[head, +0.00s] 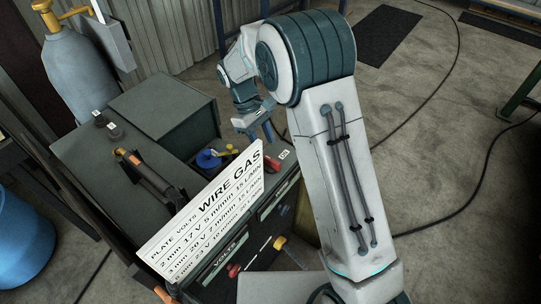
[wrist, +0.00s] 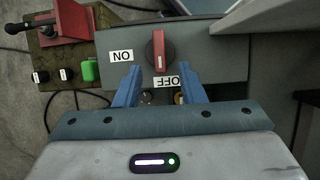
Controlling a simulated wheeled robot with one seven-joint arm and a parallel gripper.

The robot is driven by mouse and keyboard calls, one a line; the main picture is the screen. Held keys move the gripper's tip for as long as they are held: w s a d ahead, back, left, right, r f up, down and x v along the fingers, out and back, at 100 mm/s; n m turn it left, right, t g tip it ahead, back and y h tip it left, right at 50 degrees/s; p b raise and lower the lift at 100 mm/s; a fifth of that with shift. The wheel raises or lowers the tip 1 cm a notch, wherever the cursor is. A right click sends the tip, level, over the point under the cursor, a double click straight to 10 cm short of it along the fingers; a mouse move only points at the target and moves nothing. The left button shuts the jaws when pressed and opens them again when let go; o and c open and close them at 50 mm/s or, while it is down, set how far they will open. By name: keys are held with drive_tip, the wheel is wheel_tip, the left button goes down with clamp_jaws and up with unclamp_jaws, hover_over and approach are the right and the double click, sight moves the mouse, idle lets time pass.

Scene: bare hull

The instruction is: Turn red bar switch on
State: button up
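The red bar switch (wrist: 158,48) sits on a dark round dial on a grey panel in the wrist view. Its bar stands upright in the picture, with its lower end by the OFF label (wrist: 166,81). The ON label (wrist: 122,56) is to its left. Both labels appear upside down. My gripper (wrist: 159,72) is open, with one blue finger on each side below the switch, apart from the bar and empty. In the head view my gripper (head: 262,131) hangs above the machine, close to a small red part that seems to be the switch (head: 271,163).
A wire-gas chart plate (head: 205,210) stands up on the machine. A torch-like tool (head: 148,178) and a blue-yellow reel (head: 208,159) lie on top. In the wrist view, a box with a red block (wrist: 70,20) and a green button (wrist: 90,70) is left of the panel.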

sight(271, 159)
drive_tip(key=x, duration=0.6)
drive_tip(key=shift+s+d+f, duration=0.1)
drive_tip(key=shift+f, duration=0.15)
clamp_jaws()
